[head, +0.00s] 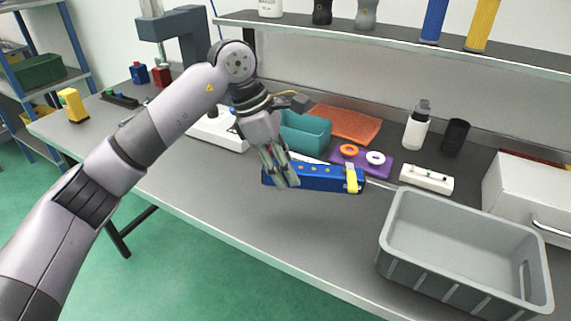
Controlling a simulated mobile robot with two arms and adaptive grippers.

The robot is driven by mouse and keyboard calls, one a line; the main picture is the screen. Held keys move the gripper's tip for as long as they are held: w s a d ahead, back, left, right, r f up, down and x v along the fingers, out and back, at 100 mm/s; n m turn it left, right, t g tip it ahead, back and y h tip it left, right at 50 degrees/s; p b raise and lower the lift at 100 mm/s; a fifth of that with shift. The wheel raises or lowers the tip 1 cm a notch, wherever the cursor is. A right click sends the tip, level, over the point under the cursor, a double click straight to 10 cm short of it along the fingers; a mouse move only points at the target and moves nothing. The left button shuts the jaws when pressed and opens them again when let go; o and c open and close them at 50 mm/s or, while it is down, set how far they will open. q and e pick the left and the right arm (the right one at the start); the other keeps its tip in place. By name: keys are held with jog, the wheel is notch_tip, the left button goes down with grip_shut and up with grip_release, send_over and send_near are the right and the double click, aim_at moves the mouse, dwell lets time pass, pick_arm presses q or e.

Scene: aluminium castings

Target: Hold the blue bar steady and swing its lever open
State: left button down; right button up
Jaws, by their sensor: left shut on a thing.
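The blue bar (322,179) is at the middle of the bench, lying roughly left to right. A yellow lever (352,179) sits at its right end, and small yellow dots run along its top. My left gripper (285,181) points down over the bar's left part and is shut on it. The fingers cover some of the bar there. Whether the bar rests on the bench or is slightly raised, I cannot tell. My right gripper is not in view.
A grey crate (395,262) stands at the front right. Behind the bar are a teal bin (306,134), an orange mat (345,121) and a purple plate (377,166) with an orange and a white ring. A white block (426,180) lies right of the bar.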

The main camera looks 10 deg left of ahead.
aim_at(292, 213)
pick_arm(q)
jog(key=shift+a+f+b, duration=0.1)
jog(key=shift+f+b, duration=0.35)
jog(key=shift+f, duration=0.3)
jog(key=shift+f+b, duration=0.65)
jog(key=shift+f, duration=0.25)
jog(key=shift+f+b, duration=0.95)
jog(key=shift+f, duration=0.45)
jog(key=shift+f+b, duration=0.85)
jog(key=shift+f, duration=0.3)
jog(key=shift+s+f, duration=0.1)
jog(key=shift+f, duration=0.2)
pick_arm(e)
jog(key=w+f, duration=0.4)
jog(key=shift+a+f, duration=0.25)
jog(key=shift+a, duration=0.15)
pick_arm(q)
jog(key=shift+f, duration=0.15)
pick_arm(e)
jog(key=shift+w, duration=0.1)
